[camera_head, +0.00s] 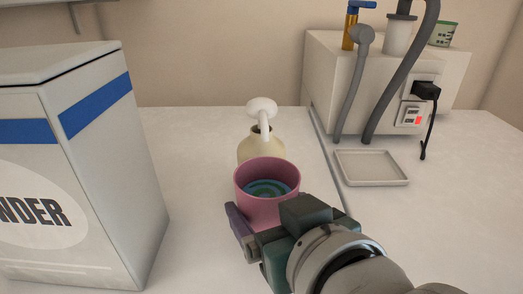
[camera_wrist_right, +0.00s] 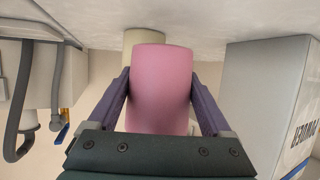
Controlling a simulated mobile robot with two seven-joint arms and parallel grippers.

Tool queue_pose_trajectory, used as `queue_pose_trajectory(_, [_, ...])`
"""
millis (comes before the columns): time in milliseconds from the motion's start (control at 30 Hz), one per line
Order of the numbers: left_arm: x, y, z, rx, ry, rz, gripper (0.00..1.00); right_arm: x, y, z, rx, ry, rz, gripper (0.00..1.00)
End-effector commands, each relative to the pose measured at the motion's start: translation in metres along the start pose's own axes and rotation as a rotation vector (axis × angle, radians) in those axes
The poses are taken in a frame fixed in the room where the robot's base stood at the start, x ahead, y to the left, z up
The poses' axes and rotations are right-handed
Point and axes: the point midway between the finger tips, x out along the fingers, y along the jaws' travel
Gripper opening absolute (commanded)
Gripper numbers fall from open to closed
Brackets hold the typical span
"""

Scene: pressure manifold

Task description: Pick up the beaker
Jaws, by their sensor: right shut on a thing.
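The pink beaker (camera_head: 262,207) is a round cup with blue-green rings showing inside. It stands upright near the middle of the head view and fills the centre of the right wrist view (camera_wrist_right: 161,85). My right gripper (camera_wrist_right: 160,92) is shut on it, with one purple finger along each side. In the head view my right gripper (camera_head: 258,216) reaches it from the lower right, and its far finger is hidden. I cannot tell whether the beaker touches the counter. My left gripper is not in view.
A cream bottle with a white top (camera_head: 258,143) stands close behind the beaker. A large white box with a blue band (camera_head: 120,180) is at left. A shallow white tray (camera_head: 372,180) and a machine with hoses (camera_head: 325,80) are at right. The counter left of the beaker is clear.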

Motion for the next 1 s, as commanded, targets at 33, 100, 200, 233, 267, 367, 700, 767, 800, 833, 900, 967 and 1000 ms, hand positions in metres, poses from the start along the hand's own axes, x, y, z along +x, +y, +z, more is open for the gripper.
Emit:
queue_pose_trajectory(33, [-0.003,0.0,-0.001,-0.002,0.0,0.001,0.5,-0.007,0.0,0.002,0.0,0.0,-0.001,0.16])
queue_pose_trajectory(100, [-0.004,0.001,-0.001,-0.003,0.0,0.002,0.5,-0.016,0.0,0.005,0.0,0.0,0.0,0.16])
queue_pose_trajectory(200, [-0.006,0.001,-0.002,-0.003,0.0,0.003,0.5,-0.03,0.0,0.011,0.0,-0.001,0.0,0.16])
queue_pose_trajectory(233, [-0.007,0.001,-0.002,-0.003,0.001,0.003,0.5,-0.034,0.0,0.013,0.0,-0.001,0.0,0.16])
queue_pose_trajectory(267, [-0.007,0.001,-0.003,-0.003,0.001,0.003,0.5,-0.038,0.0,0.014,0.001,0.0,-0.001,0.16])
queue_pose_trajectory(367, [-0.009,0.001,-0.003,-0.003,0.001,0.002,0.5,-0.052,0.0,0.021,0.001,-0.001,0.0,0.16])
queue_pose_trajectory(700, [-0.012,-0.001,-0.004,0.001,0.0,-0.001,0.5,-0.096,0.0,0.039,-0.001,0.0,-0.001,0.16])
queue_pose_trajectory(767, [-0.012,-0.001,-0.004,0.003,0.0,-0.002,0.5,-0.102,0.0,0.042,-0.001,0.0,0.0,0.16])
queue_pose_trajectory(800, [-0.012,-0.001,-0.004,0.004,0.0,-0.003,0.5,-0.106,0.0,0.044,0.0,0.0,0.0,0.16])
queue_pose_trajectory(833, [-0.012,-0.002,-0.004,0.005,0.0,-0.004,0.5,-0.11,0.0,0.045,0.0,0.0,0.0,0.16])
queue_pose_trajectory(900, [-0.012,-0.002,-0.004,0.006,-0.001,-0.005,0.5,-0.116,0.0,0.048,-0.001,0.0,-0.001,0.16])
queue_pose_trajectory(967, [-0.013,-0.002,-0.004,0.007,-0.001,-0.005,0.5,-0.122,0.0,0.05,-0.001,0.0,-0.001,0.16])
queue_pose_trajectory(1000, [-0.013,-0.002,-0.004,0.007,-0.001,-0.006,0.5,-0.125,0.0,0.051,0.0,0.001,-0.001,0.16])
